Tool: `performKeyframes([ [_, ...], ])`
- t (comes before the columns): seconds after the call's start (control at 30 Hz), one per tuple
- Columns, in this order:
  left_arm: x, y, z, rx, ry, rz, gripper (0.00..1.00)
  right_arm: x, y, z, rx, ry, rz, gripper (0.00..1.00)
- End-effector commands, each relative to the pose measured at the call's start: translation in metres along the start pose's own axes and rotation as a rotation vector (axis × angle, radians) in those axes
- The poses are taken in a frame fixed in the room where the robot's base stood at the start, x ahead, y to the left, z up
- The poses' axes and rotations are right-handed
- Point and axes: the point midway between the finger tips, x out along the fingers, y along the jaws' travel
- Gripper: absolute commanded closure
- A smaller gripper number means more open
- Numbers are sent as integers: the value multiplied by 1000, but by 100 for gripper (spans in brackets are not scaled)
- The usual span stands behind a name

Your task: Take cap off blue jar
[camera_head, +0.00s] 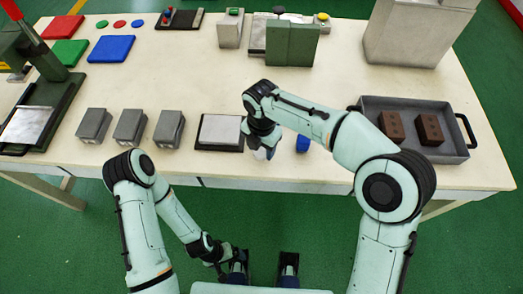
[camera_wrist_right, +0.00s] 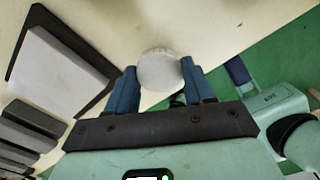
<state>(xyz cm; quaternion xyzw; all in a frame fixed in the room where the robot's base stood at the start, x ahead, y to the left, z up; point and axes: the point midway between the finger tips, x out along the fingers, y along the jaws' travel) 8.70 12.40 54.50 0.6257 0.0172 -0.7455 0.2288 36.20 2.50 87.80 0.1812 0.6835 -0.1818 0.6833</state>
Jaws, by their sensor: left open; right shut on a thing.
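My right gripper (camera_head: 262,152) is low over the front part of the table, right of the grey plate on a black base. In the right wrist view its blue fingers (camera_wrist_right: 158,82) are shut on a white round cap (camera_wrist_right: 159,66), seen from above. Whether a jar is beneath the cap is hidden. A small blue thing, perhaps the blue jar (camera_head: 303,144), stands just to the right, partly covered by my right arm. My left gripper (camera_head: 230,260) is open and empty, low in front of the table and away from the jar.
A grey plate on a black base (camera_head: 219,131) lies left of my right gripper. Several grey blocks (camera_head: 130,126) stand further left. A grey tray (camera_head: 456,150) with two brown bricks is at the right. The table's front edge is close to my right gripper.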

Motion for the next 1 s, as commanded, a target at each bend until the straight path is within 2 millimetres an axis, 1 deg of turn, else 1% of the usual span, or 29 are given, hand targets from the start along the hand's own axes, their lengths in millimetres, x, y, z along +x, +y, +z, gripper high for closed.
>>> performKeyframes([
  [0.03,2,-1,0,0,-1,0,6,10,0,0,0,1,-3,84],
  [0.1,4,-1,0,-1,-1,0,6,19,0,0,0,0,-1,84],
  [0.17,4,-2,0,-1,-1,0,6,23,0,0,0,0,-1,84],
  [0.57,4,-2,0,-1,-1,-1,6,27,0,0,0,0,1,84],
  [0.6,4,-2,0,-1,-1,-1,6,27,0,0,0,0,1,41],
  [0.67,4,-2,0,-1,-1,-1,6,27,0,0,1,0,1,22],
  [1.0,4,-1,0,-1,-1,-1,6,24,0,0,0,-1,2,22],
])
